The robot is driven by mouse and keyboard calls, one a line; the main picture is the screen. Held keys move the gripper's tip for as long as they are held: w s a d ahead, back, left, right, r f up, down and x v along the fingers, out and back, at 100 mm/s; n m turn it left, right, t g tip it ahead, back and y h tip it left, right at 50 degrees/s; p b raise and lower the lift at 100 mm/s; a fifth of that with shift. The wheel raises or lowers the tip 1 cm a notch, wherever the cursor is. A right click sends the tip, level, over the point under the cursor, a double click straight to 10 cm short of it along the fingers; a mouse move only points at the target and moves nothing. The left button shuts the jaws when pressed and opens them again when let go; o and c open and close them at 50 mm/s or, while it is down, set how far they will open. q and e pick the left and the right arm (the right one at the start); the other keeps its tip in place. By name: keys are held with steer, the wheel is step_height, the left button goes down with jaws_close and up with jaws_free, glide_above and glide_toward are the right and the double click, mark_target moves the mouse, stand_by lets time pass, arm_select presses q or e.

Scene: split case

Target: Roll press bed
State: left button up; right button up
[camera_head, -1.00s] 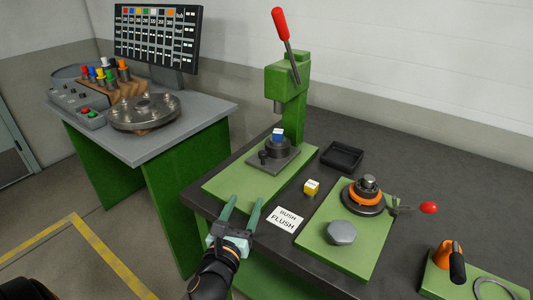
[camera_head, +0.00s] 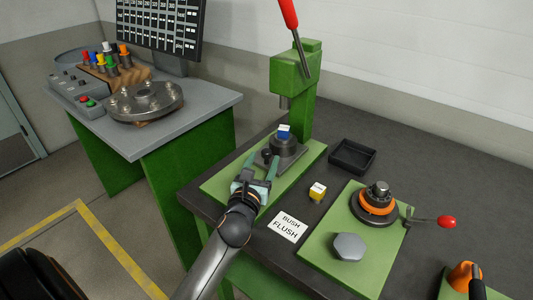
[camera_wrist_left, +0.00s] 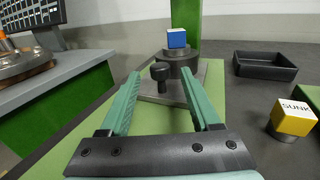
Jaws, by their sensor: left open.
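The green arbor press (camera_head: 297,72) stands on a green base plate on the dark bench, with its red-handled lever (camera_head: 289,12) raised. On its grey bed (camera_head: 287,152) sits a dark round fixture (camera_head: 285,143) with a blue cube with a white top (camera_head: 284,131) on it. A black knob (camera_head: 266,154) stands at the bed's near left corner; it shows in the left wrist view (camera_wrist_left: 160,72). My left gripper (camera_head: 270,163) is open, its teal fingers pointing at the bed, with the knob ahead between them in the wrist view. My right gripper is not in view.
A second green plate holds a grey hexagonal piece (camera_head: 348,247) and an orange-ringed clamp (camera_head: 375,205). A grey console (camera_head: 140,125) stands at the left.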

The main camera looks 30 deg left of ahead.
mark_target(265, 157)
arm_select(q)
steer(key=shift+x, duration=1.9)
jaws_close()
